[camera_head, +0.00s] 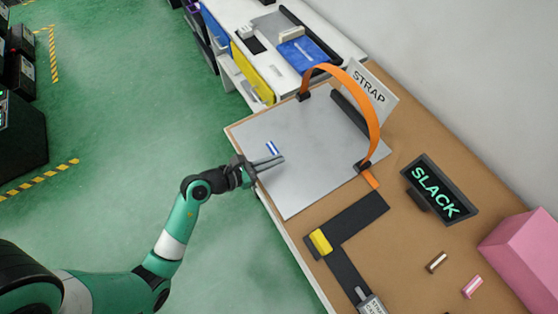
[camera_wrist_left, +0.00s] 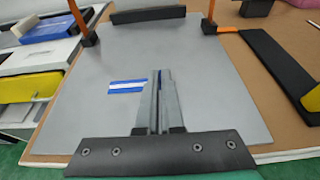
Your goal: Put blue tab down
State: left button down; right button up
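The small blue tab (camera_head: 272,148) with a white stripe shows at the left part of the grey plate (camera_head: 305,185). In the left wrist view, the tab (camera_wrist_left: 127,87) extends left from the fingers, and some blue shows in the narrow gap between them. My left gripper (camera_head: 269,162) is over the plate's left edge, its fingers close together beside the tab; in the left wrist view the fingers (camera_wrist_left: 160,100) point away over the plate. Whether they clamp the tab or only cover part of it is unclear. My right gripper is not in view.
An orange strap (camera_head: 346,77) arches over the plate between two black blocks, near a STRAP sign (camera_head: 369,85). A SLACK display (camera_head: 439,190), a yellow-handled lever (camera_head: 320,242) and a pink box (camera_head: 525,250) stand right. The plate's middle is clear.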

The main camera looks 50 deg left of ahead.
aim_at(279, 169)
pick_arm(q)
jog(key=shift+w+d+f, duration=0.1)
jog(key=shift+w+f, duration=0.35)
jog(key=shift+f, duration=0.1)
jog(key=f+b, duration=0.3)
jog(key=f, duration=0.1)
jog(key=shift+w+d, duration=0.15)
jog(key=shift+w, duration=0.1)
jog(key=shift+r, duration=0.2)
jog(key=shift+f, duration=0.15)
jog(key=c, duration=1.1)
grip_release()
